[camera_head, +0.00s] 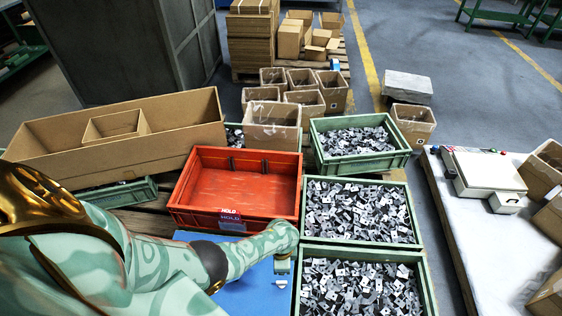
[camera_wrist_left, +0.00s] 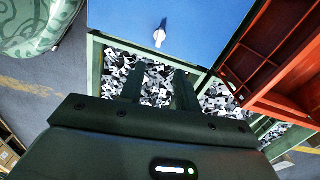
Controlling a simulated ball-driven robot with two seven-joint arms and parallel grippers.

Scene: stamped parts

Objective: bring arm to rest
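My left arm (camera_head: 190,262) reaches in from the left in the head view, its wrist over the blue surface (camera_head: 255,297) beside the green crates. In the left wrist view my left gripper (camera_wrist_left: 159,68) has its two dark fingers apart, with nothing between them. Metal parts in a crate show beyond the fingers. The blue surface (camera_wrist_left: 205,22) lies past them, with a small white and blue item (camera_wrist_left: 160,36) on it. My right gripper is in neither view.
Green crates of stamped parts (camera_head: 358,210) stand right of the wrist. A red crate (camera_head: 232,188) with a HOLD label looks empty behind it. A long cardboard box (camera_head: 170,118) lies behind the arm. A pale table (camera_head: 490,245) with a white device (camera_head: 487,174) is at right.

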